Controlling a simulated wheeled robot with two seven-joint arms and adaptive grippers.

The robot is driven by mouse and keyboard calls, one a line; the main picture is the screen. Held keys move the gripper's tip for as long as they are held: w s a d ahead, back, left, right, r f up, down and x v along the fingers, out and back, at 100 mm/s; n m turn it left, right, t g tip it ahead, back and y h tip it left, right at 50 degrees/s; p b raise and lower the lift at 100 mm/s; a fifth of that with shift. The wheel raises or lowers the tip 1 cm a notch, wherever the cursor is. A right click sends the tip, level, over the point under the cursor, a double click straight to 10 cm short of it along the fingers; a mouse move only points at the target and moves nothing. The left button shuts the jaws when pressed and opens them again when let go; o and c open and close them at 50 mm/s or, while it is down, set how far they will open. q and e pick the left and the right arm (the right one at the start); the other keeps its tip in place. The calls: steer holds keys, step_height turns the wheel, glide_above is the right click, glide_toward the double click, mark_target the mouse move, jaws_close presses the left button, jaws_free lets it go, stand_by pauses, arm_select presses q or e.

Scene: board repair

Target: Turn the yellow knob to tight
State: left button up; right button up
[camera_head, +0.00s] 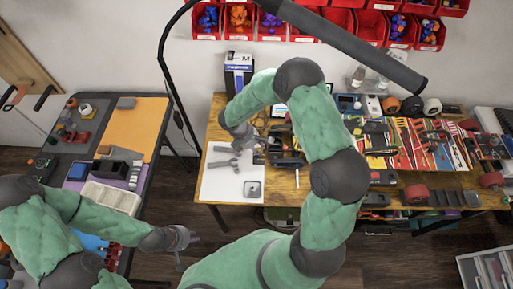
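I cannot make out a yellow knob in the head view. My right gripper (248,144) reaches over the wooden workbench (213,125), above the back of a white sheet (218,187). Its fingers are small and merge with dark items beside them, so its opening is unclear. Grey tool-like pieces (224,163) lie on the sheet just left of and in front of it. A small grey square device (253,189) with a dark round mark sits near the sheet's front edge. My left gripper (189,251) hangs over the floor between the two tables, fingers spread and empty.
A side table with an orange mat (140,126) and several small boxes stands left. The bench's right side is crowded with tools. A dark lamp arm (350,45) crosses above, before red wall bins (341,20). A drawer cabinet (486,268) stands lower right.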

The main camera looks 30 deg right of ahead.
steer(key=shift+a, duration=0.1)
jaws_close()
steer(key=shift+s+f, duration=0.1)
